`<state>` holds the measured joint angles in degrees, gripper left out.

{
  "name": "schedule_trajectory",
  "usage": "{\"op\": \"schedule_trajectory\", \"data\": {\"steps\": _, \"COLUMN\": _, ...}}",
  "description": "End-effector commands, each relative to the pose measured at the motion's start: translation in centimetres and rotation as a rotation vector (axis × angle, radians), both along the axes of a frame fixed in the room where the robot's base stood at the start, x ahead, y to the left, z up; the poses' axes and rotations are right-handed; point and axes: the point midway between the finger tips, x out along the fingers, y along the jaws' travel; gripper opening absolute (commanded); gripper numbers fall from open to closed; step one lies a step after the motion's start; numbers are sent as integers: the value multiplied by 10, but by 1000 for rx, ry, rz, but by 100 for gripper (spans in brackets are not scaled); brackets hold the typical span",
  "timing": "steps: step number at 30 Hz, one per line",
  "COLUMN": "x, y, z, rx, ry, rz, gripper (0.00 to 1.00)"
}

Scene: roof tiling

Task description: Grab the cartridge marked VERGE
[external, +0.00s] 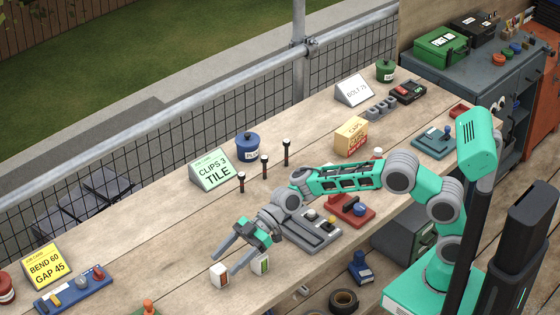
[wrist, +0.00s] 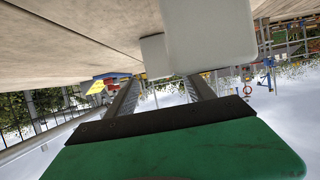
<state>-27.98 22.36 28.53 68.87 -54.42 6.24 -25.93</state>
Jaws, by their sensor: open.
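Two small white cartridges stand on the bench near its front edge, by my gripper (external: 222,264). One has a red-brown side (external: 219,275); the other has a green mark (external: 261,264). No lettering is readable, so I cannot tell which is marked VERGE. My gripper is open, its fingers slanting down toward the red-brown cartridge, with the green-marked one beside the nearer finger. In the wrist view the open fingers (wrist: 165,82) show with a large pale block (wrist: 208,36) close by and a smaller pale block (wrist: 155,55) behind it. Neither block appears gripped.
A grey tray (external: 318,240) and a red holder (external: 351,210) lie under my arm. Dark upright pegs (external: 264,167), a CLIPS 3 TILE card (external: 212,170) and a blue pot (external: 248,147) stand behind. A blue rack (external: 73,288) lies left.

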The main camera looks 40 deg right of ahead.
Motion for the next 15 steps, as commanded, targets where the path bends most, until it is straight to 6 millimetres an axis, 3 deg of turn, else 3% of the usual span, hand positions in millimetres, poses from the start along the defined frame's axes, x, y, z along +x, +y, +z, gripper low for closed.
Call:
{"op": "schedule_trajectory", "data": {"steps": 6, "x": -1, "y": 35, "z": -12, "rx": 0, "ry": 0, "rz": 0, "gripper": 62}}
{"op": "schedule_trajectory", "data": {"steps": 15, "x": 0, "y": 38, "z": -13, "rx": -1, "ry": 0, "rz": -3, "gripper": 59}}
